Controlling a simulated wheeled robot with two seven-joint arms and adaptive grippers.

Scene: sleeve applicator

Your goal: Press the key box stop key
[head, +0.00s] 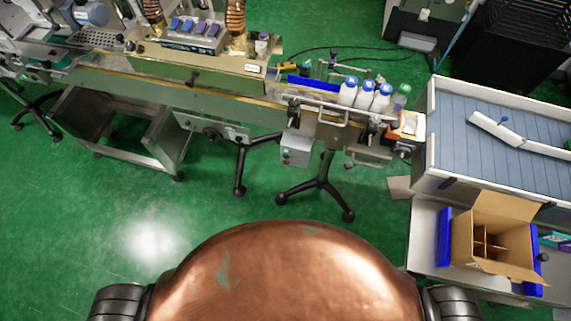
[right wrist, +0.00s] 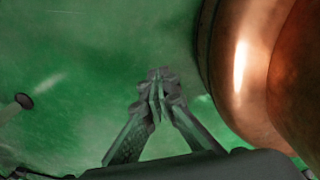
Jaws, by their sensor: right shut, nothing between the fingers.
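A small grey box (head: 297,150) hangs below the conveyor at the centre of the head view. It appears to be the key box. Small marks, one greenish, show on its front, but its separate keys are too small to tell apart. My right gripper (right wrist: 158,85) shows in the right wrist view, with its fingertips together and nothing between them. It is over the green floor beside my copper body, well away from any box. My left gripper is not in view.
The conveyor (head: 230,105) runs across the back, with white bottles (head: 364,95) near its right end. Tripod feet (head: 318,185) stand below it. An open carton (head: 490,245) and a slatted table (head: 465,125) are at right. The green floor (head: 110,220) before me is clear.

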